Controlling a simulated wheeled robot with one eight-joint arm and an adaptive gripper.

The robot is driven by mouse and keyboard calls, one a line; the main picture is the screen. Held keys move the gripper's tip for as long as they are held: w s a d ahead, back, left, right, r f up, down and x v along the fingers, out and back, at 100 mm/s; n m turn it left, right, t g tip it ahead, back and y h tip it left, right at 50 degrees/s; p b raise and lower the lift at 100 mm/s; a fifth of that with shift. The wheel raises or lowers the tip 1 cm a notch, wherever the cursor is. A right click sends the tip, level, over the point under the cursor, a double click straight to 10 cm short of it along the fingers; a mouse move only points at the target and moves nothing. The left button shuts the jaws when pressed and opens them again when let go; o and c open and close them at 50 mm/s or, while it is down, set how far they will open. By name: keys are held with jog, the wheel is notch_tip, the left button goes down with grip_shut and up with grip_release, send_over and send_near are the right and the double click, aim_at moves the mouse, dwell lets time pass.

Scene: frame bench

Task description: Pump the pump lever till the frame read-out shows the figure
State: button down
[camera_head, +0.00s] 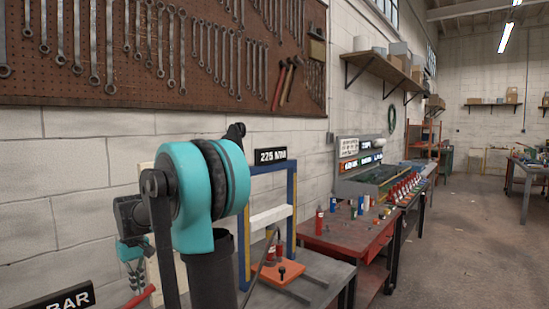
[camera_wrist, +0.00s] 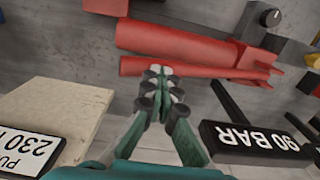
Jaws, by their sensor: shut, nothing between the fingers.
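In the wrist view a slim red bar, which looks like the pump lever (camera_wrist: 190,68), runs across beside a thicker red cylinder (camera_wrist: 175,43). My gripper (camera_wrist: 160,72) is shut and empty, its fingertips at the slim bar; I cannot tell whether they touch it. A black read-out (camera_wrist: 250,138) shows 90 BAR upside down. A white plate (camera_wrist: 30,152) shows 230, its other text cut off. In the head view my gripper (camera_head: 134,274) is at lower left near a red bar end (camera_head: 138,298), and the read-out (camera_head: 60,300) shows only BAR.
A blue frame (camera_head: 243,245) stands on a grey bench, under a black sign (camera_head: 270,155) with 225 and unclear letters. A black knob (camera_wrist: 270,17) sits near the red cylinder. A red table (camera_head: 335,231) with bottles stands beyond.

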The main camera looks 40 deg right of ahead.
notch_tip(320, 180, down, 8)
jog(key=shift+f, duration=0.1)
jog(key=shift+r, duration=4.25)
jog(key=shift+f, duration=0.1)
dwell(0.6)
dwell(1.8)
dwell(0.8)
